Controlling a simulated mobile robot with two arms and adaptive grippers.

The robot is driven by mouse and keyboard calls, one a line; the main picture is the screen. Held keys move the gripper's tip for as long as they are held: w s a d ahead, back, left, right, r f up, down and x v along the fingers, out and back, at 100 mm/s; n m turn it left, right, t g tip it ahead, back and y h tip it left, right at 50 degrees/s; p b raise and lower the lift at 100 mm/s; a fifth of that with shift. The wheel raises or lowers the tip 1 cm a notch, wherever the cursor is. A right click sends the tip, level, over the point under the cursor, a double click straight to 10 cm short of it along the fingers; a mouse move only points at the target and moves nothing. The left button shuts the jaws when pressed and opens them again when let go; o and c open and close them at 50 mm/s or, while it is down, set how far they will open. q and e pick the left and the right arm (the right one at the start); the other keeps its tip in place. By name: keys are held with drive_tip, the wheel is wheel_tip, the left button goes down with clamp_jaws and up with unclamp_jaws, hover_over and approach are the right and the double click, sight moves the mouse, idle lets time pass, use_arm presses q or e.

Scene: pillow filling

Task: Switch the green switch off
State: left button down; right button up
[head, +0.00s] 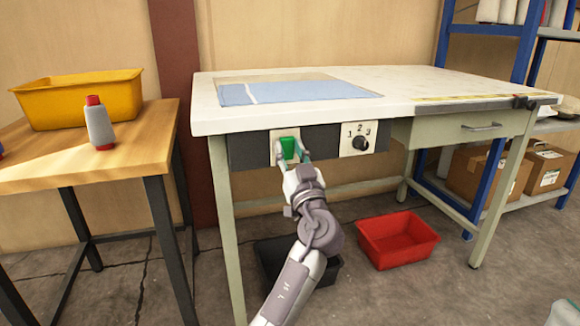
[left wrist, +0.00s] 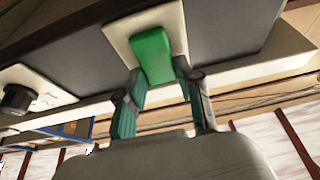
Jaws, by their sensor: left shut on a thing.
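The green switch (head: 288,148) sits on a pale plate on the dark panel (head: 250,150) under the front edge of the white worktable. My left gripper (head: 290,160) is at the switch, with a finger on either side of its lower part. In the left wrist view the green switch (left wrist: 152,55) is large and near, and the teal fingertips of my left gripper (left wrist: 155,90) are shut on its lower end. The switch's exact tilt is hard to tell. My right gripper is not in view.
A numbered dial (head: 359,143) is on the same panel, right of the switch. A red bin (head: 397,239) and a black bin (head: 318,277) stand on the floor below. A wooden table (head: 140,150) with a yellow bin (head: 80,98) and a grey bottle (head: 99,125) is at left.

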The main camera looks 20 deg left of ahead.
use_arm(q)
drive_tip(key=shift+r, duration=0.1)
idle(0.3)
drive_tip(key=c, duration=0.8)
unclamp_jaws()
drive_tip(key=shift+o, duration=0.2)
drive_tip(key=v, duration=0.7)
drive_tip(key=shift+s+f, duration=0.2)
drive_tip(key=shift+f, duration=0.05)
drive_tip(key=shift+d, duration=0.15)
